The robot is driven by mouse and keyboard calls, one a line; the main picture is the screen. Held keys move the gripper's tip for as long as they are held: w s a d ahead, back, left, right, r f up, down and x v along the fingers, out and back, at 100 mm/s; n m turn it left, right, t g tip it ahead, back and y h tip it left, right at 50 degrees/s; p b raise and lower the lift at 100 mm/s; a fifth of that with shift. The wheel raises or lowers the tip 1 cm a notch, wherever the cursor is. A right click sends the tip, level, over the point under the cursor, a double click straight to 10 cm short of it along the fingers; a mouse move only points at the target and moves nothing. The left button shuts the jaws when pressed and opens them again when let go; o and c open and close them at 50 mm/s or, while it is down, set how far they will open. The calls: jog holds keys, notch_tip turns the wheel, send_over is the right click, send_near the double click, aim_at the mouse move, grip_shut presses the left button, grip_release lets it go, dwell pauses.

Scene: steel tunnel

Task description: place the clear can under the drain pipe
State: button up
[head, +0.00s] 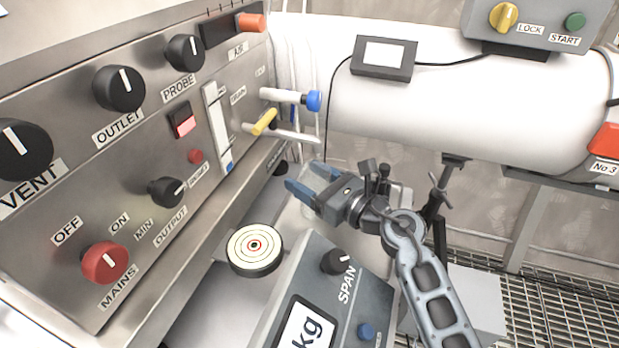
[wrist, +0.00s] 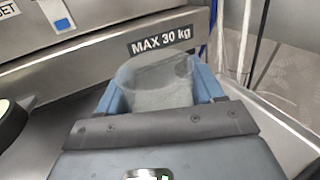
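The clear can (wrist: 155,88) is a see-through cup between the two blue fingers of my gripper (wrist: 160,92) in the wrist view. The fingers touch it on both sides, so my gripper seems shut on it; its lower part is hidden by the gripper body. In the head view my gripper (head: 304,176) is low in front of the steel panel, and the can is hardly visible there. A pale pipe with a yellow lever (head: 282,133), apparently the drain pipe, sticks out of the panel above and left of the gripper.
Another pipe with a blue end (head: 290,97) juts out higher up. A round target-marked disc (head: 255,248) and a scale box with a SPAN knob (head: 325,290) stand below. A large white cylinder (head: 450,105) fills the back. The wrist view shows a MAX 30 kg label (wrist: 160,40).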

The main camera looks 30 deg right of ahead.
jog(key=o, duration=0.4)
jog(key=shift+r, duration=0.15)
jog(key=shift+s, duration=0.1)
jog(key=v, duration=1.1)
jog(key=shift+s+d+b, duration=0.2)
jog(key=shift+s+b, duration=0.15)
jog(key=shift+b, duration=0.05)
